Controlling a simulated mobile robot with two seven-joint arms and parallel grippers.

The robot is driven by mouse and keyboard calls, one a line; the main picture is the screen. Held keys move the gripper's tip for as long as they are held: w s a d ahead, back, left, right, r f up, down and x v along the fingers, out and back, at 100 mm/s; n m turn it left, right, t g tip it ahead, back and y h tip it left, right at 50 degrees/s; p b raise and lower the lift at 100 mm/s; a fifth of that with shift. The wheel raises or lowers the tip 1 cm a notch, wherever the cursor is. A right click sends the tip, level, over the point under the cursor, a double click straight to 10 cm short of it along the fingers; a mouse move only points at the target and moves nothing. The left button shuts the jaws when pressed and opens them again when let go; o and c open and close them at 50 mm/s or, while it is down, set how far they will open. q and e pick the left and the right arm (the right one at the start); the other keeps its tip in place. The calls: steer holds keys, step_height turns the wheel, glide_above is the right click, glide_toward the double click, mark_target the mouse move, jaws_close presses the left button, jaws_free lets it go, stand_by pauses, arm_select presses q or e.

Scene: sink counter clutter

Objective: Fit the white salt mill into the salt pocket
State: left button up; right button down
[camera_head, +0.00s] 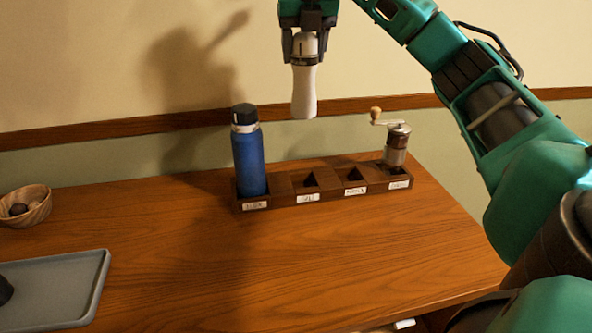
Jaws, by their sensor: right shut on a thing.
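The white salt mill (305,92) hangs upright in the air, held at its top by my right gripper (305,48), which is shut on it. It is above the dark wooden rack (328,203), clear of it. The rack has a row of pockets with white labels along its front. The two middle pockets look empty. The second label from the left (308,198) seems to read SALT, but the print is small. My left gripper is not in view.
A blue bottle (249,163) stands in the leftmost pocket and a hand grinder (396,146) in the rightmost. A wooden bowl (37,209) and a grey tray (88,287) are at the left. The wall is close behind the rack. The tabletop in front is clear.

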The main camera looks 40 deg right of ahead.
mark_target(306, 112)
step_height(306, 112, down, 19)
steer(key=b, duration=0.2)
steer(key=shift+s, duration=0.15)
steer(key=shift+f, duration=0.1)
steer(key=shift+f+b, duration=0.15)
steer(key=shift+b, duration=0.2)
steer(key=shift+c, duration=1.9)
jaws_free()
steer(key=p+v, duration=0.1)
steer(key=v, duration=1.1)
steer(key=shift+r, duration=0.25)
